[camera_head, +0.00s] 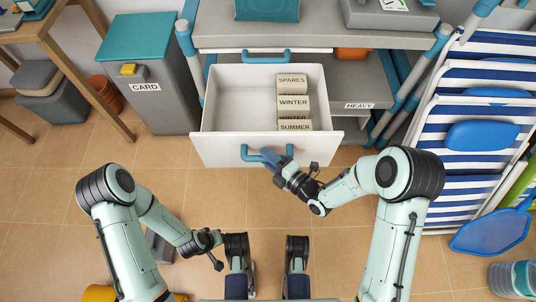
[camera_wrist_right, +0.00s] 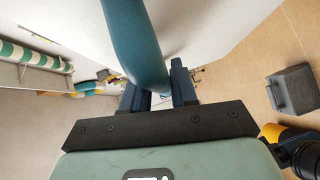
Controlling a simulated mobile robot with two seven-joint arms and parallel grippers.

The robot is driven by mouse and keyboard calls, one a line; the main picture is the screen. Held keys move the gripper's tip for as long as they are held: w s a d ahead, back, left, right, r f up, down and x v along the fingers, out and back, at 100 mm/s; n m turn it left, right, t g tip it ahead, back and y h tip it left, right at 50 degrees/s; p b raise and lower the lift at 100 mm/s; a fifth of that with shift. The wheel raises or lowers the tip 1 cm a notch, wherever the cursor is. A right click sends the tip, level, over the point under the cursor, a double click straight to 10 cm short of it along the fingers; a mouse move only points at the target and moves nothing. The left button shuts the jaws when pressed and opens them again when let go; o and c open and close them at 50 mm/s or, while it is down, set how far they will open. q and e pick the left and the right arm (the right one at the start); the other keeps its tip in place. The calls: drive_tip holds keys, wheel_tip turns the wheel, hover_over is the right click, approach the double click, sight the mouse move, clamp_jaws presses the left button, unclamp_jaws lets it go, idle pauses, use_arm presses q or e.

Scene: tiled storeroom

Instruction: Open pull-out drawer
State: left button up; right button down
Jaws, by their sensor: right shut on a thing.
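The pull-out drawer (camera_head: 220,105) stands out from the grey workbench in the head view, its inside showing from above. It holds several pale boxes (camera_head: 292,103) at its right, with labels such as SPARES, WINTER and SUMMER. Its blue bar handle (camera_head: 252,155) is on the white front. My right gripper (camera_head: 272,158) is shut on the handle's right part. In the right wrist view, the blue handle (camera_wrist_right: 138,45) passes between the dark fingers (camera_wrist_right: 158,92). My left gripper (camera_head: 214,252) hangs low, apart from the drawer; its fingers do not show clearly.
A grey CARD bin (camera_head: 160,105) with a teal lid stands left of the drawer. A shelf marked HEAVY (camera_head: 345,100) is at its right. Blue-striped folded chairs (camera_head: 480,135) lean further right, with a blue paddle-like thing (camera_head: 490,232) low beside them. The tiled floor in front is mostly clear.

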use_arm(q)
drive_tip(key=shift+s+f, duration=0.1)
drive_tip(key=shift+s, duration=0.35)
use_arm(e)
drive_tip(key=shift+s, duration=0.5)
drive_tip(key=c, duration=1)
unclamp_jaws()
use_arm(q)
drive_tip(key=shift+t, duration=0.6)
drive_tip(key=w+r, duration=0.1)
drive_tip(key=w+r+p, duration=0.1)
drive_tip(key=w+r, duration=0.1)
drive_tip(key=shift+w+d+r+p, duration=0.15)
drive_tip(key=shift+w+d+p, duration=0.1)
drive_tip(key=shift+p, duration=0.1)
use_arm(e)
drive_tip(key=v, duration=1.3)
drive_tip(key=shift+s+d, duration=0.15)
drive_tip(key=shift+s, duration=0.05)
